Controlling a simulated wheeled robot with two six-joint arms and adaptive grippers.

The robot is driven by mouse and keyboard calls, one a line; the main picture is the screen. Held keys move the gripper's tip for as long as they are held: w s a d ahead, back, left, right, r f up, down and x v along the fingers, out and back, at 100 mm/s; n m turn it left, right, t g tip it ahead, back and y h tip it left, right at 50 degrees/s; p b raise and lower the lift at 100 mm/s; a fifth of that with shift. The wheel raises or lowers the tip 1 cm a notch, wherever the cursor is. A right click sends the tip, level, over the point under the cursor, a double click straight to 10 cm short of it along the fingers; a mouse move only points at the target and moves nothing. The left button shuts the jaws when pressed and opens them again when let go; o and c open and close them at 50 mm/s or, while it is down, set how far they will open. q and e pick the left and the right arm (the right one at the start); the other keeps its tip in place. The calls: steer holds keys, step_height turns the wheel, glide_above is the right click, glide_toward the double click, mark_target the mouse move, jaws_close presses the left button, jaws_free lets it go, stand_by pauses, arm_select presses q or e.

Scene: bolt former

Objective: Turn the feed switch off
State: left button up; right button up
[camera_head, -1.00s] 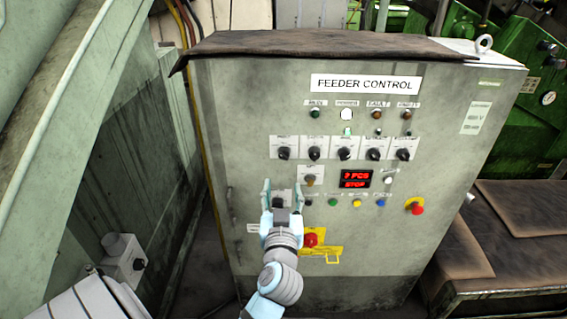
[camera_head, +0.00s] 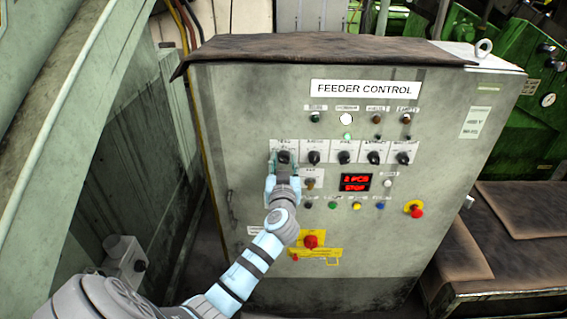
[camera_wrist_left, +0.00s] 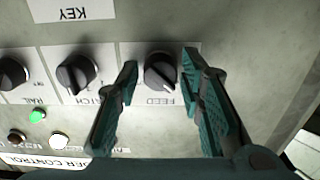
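The feed switch (camera_head: 284,156) is a black rotary knob on a white plate, leftmost in the upper row of knobs on the grey feeder control cabinet. In the left wrist view the picture is upside down, and the knob (camera_wrist_left: 160,72) sits over its FEED label with a pale pointer line set at a slant. My left gripper (camera_head: 284,162) is open in front of it. In the wrist view its teal fingers (camera_wrist_left: 160,66) stand on either side of the knob with gaps. I cannot tell how far the tips are from the panel. My right gripper is out of view.
More black knobs continue right along the row, the nearest one (camera_head: 314,157) close by. Below are a key switch (camera_head: 310,184), a red display (camera_head: 356,182) and coloured buttons. A red knob on a yellow plate (camera_head: 311,242) sits beneath my left forearm's line.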

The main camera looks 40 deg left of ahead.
arm_select(q)
jaws_close()
steer(key=shift+m, duration=0.4)
steer(key=m, duration=0.3)
steer(key=shift+m, duration=0.3)
steer(key=shift+m+p, duration=0.4)
steer(key=shift+m, duration=1.8)
steer(key=o, duration=0.5)
jaws_free()
steer(key=shift+s, duration=0.1)
